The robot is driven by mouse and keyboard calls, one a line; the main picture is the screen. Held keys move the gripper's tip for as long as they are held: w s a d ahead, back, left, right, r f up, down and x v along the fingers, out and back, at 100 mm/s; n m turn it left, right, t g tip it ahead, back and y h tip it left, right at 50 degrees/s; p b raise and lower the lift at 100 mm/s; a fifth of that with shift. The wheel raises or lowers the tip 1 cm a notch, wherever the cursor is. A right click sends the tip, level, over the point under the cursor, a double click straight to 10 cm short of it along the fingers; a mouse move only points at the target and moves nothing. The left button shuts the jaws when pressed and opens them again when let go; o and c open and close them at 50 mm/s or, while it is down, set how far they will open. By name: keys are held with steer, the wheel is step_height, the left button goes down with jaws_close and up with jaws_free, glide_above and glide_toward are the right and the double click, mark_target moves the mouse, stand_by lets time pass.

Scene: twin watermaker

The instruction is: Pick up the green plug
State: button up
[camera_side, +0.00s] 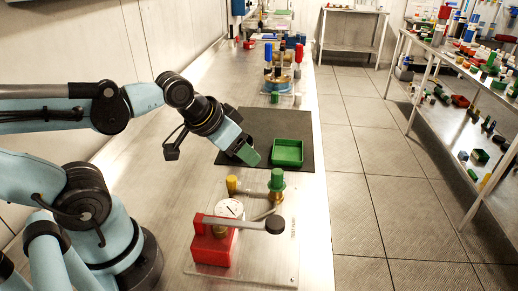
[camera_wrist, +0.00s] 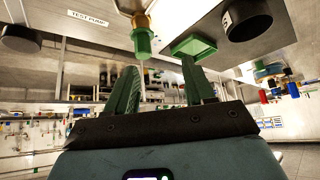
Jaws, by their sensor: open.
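The green plug (camera_side: 277,180) stands upright on a brass fitting at the back right of the test pump plate. In the wrist view the plug (camera_wrist: 142,42) hangs top-down in the picture, below the brass fitting (camera_wrist: 141,22), beyond and between my fingertips. My gripper (camera_side: 247,154) has green fingers and is in the air, left of and behind the plug in the side view. In the wrist view my gripper (camera_wrist: 161,65) is open, with nothing between its fingers. It appears apart from the plug.
A green tray (camera_side: 288,163) lies on a dark mat (camera_side: 260,122) behind the plug. The clear plate (camera_side: 270,268) bears a red block (camera_side: 211,246), a gauge (camera_side: 229,208), a yellow cap (camera_side: 232,183) and a lever with a dark knob (camera_side: 275,225). Bottles (camera_side: 299,55) stand farther back.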

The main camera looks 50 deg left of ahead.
steer(key=shift+o, duration=0.6)
steer(key=g, duration=0.5)
glide_toward(277, 172)
steer(key=shift+w+f, duration=0.35)
steer(key=shift+f, duration=1.45)
steer(key=shift+w+f, duration=0.35)
steer(key=shift+f, duration=1.4)
steer(key=shift+w+f, duration=0.35)
steer(key=shift+f, duration=1.45)
